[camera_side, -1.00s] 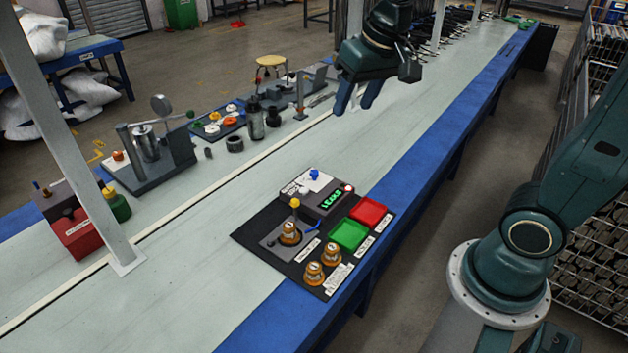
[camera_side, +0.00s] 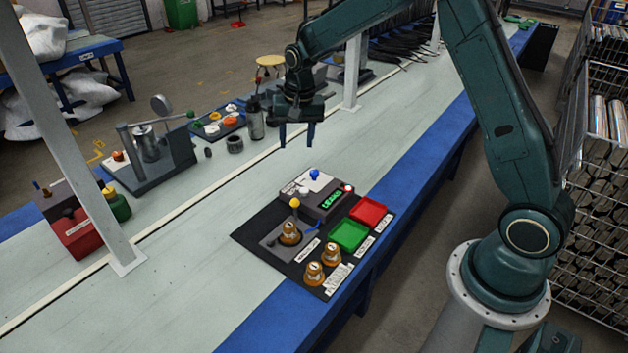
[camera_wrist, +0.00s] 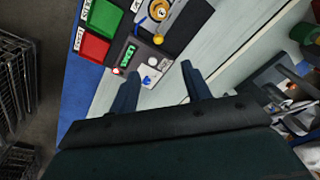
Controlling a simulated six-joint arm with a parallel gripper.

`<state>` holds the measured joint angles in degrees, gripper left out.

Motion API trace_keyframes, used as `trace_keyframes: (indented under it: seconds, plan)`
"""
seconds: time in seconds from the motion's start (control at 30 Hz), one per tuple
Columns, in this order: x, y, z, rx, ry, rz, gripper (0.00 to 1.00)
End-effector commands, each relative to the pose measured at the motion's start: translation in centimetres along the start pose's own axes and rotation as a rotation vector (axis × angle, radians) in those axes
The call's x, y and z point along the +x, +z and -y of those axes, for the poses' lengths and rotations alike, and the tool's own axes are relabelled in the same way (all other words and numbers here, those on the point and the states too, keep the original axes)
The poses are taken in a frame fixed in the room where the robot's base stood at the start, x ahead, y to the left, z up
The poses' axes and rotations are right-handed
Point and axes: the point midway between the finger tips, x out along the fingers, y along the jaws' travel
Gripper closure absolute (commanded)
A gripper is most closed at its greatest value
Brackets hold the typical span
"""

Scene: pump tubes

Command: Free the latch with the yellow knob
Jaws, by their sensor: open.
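The latch's yellow knob (camera_side: 295,203) stands up at the left of the dark mat, beside an orange-brown part (camera_side: 290,232) that sits on a grey fixture (camera_side: 270,243). The yellow knob also shows near the top of the wrist view (camera_wrist: 158,39). My gripper (camera_side: 297,146) is open and empty, pointing down, above and behind the tester box. The gripper is well clear of the knob.
A grey box (camera_side: 322,197) with a blue knob (camera_side: 314,174) and green display stands near the knob. A green tray (camera_side: 349,236) and a red tray (camera_side: 369,211) lie right. Two more orange-brown parts (camera_side: 331,253) stand in front. A pale post (camera_side: 100,200) rises left.

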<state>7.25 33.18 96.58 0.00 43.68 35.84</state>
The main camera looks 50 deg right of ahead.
Motion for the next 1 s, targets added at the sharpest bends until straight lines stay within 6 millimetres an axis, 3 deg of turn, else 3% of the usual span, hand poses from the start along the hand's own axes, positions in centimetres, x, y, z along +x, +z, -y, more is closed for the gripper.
trace_keyframes:
  seconds: [0.3,0.5,0.67,1.0]
  plan:
    - [9.3,-2.5,0.2,0.138,0.047,0.055,0.52]
    - [13.8,-3.1,-0.1,0.203,0.069,0.077,0.52]
    - [15.4,-3.2,-0.3,0.227,0.076,0.084,0.52]
    - [15.9,-3.2,-0.3,0.23,0.078,0.085,0.52]
